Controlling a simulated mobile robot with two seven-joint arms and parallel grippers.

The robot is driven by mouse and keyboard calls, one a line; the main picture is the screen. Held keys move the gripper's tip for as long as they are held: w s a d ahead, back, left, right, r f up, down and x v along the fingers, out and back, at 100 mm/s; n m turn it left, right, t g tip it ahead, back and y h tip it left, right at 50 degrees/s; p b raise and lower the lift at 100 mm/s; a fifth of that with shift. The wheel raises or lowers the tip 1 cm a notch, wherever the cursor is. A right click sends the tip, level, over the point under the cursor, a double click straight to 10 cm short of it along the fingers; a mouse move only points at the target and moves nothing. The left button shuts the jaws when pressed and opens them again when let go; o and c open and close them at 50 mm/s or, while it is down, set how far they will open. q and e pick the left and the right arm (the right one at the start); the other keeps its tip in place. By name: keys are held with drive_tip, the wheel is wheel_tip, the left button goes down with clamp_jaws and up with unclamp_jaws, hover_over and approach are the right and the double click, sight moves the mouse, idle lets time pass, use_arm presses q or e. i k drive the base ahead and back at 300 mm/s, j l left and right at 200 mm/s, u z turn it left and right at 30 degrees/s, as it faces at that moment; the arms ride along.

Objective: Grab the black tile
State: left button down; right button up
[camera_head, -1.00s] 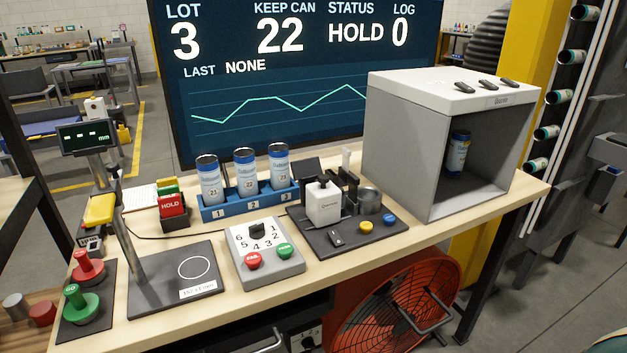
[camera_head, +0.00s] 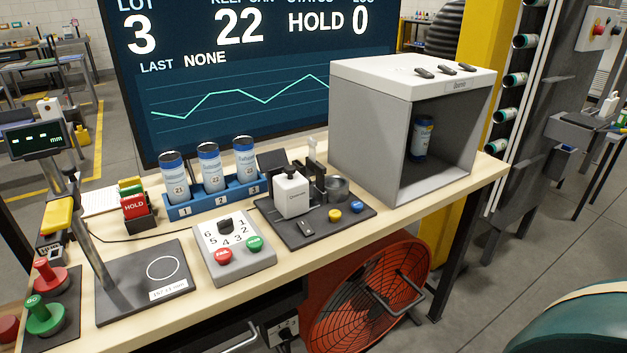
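Several small black pieces (camera_head: 445,70) lie on top of the grey-white box. Neither of my grippers is in view.
The bench holds a blue rack (camera_head: 212,202) with three cans, a dial panel (camera_head: 234,244), a gauge stand (camera_head: 139,285) and an open-fronted box (camera_head: 370,127) with a can inside. A red fan (camera_head: 370,295) stands below. A dark green rounded thing (camera_head: 575,320) is at bottom right.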

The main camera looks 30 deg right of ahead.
sight(320, 170)
drive_tip(key=l+z, duration=0.1)
drive_tip(key=l, duration=0.7)
drive_tip(key=i+l, duration=0.15)
drive_tip(key=l, duration=0.7)
drive_tip(key=k+z, duration=0.05)
